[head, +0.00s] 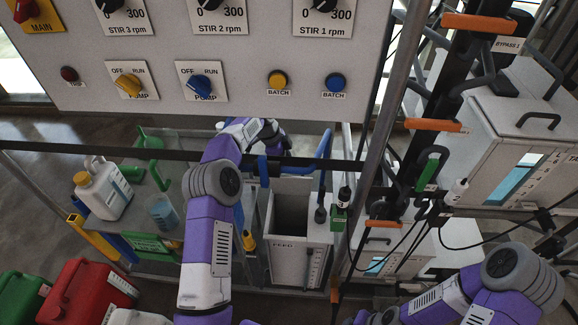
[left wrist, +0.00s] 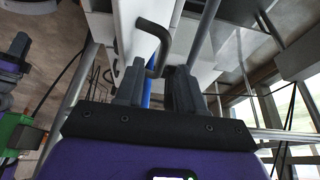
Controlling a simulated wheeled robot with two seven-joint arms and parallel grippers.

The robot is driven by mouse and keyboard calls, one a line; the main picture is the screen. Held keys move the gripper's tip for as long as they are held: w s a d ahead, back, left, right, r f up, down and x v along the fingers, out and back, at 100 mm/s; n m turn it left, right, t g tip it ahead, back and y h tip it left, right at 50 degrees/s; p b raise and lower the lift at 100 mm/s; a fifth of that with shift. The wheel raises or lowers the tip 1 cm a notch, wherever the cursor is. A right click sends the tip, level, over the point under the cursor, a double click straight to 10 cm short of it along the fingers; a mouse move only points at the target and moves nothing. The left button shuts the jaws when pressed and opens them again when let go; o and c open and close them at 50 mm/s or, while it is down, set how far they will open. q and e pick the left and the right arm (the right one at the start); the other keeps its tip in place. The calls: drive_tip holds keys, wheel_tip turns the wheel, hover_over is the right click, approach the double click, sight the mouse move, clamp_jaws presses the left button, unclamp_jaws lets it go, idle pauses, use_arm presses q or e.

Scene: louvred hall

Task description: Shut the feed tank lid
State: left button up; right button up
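The feed tank (head: 290,262) is a white box labelled FEED, low in the middle of the head view. Its top is open and its inside looks dark. My left arm reaches over to the tank's far side, and its gripper is partly hidden there. In the left wrist view my left gripper (left wrist: 156,88) has its fingers apart. A black bent handle (left wrist: 158,38) on a white panel, seemingly the raised lid (left wrist: 128,22), lies just ahead and between the fingertips. I see no clear grip on it. My right arm is at the lower right; its gripper end is unclear.
A control panel (head: 230,60) with knobs and buttons hangs above. Blue hoses (head: 323,180) and a metal post (head: 385,110) stand close to the tank. Left is a bench with a white jug (head: 103,190); right is another white tank (head: 500,140) with handles.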

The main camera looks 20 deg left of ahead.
use_arm(q)
drive_tip(key=shift+x, duration=0.9)
drive_tip(key=shift+r, duration=0.1)
clamp_jaws()
